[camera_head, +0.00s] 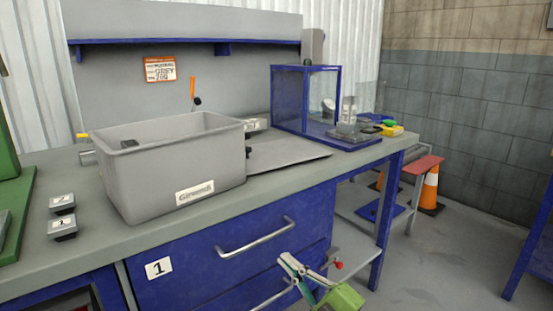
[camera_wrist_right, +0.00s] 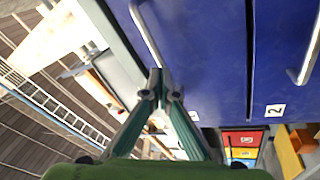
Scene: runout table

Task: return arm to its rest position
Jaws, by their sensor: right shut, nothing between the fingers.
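My right gripper (camera_head: 289,265), with a green body and grey fingers, is low in front of the blue drawer unit, beside the lower drawer's handle. In the right wrist view its fingertips (camera_wrist_right: 165,84) are together with nothing between them. The blue drawer fronts (camera_wrist_right: 215,50) fill the upper right of that view. Whether the fingers touch the drawer or its handle, I cannot tell. My left gripper is not in view.
A grey bin (camera_head: 170,175) stands on the workbench (camera_head: 290,178). A blue-framed clear case (camera_head: 305,100) and small glassware are at the right. Drawer handles (camera_head: 255,238) stick out from the front. An orange cone (camera_head: 429,188) stands beyond the bench; floor at the right (camera_head: 440,265) is clear.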

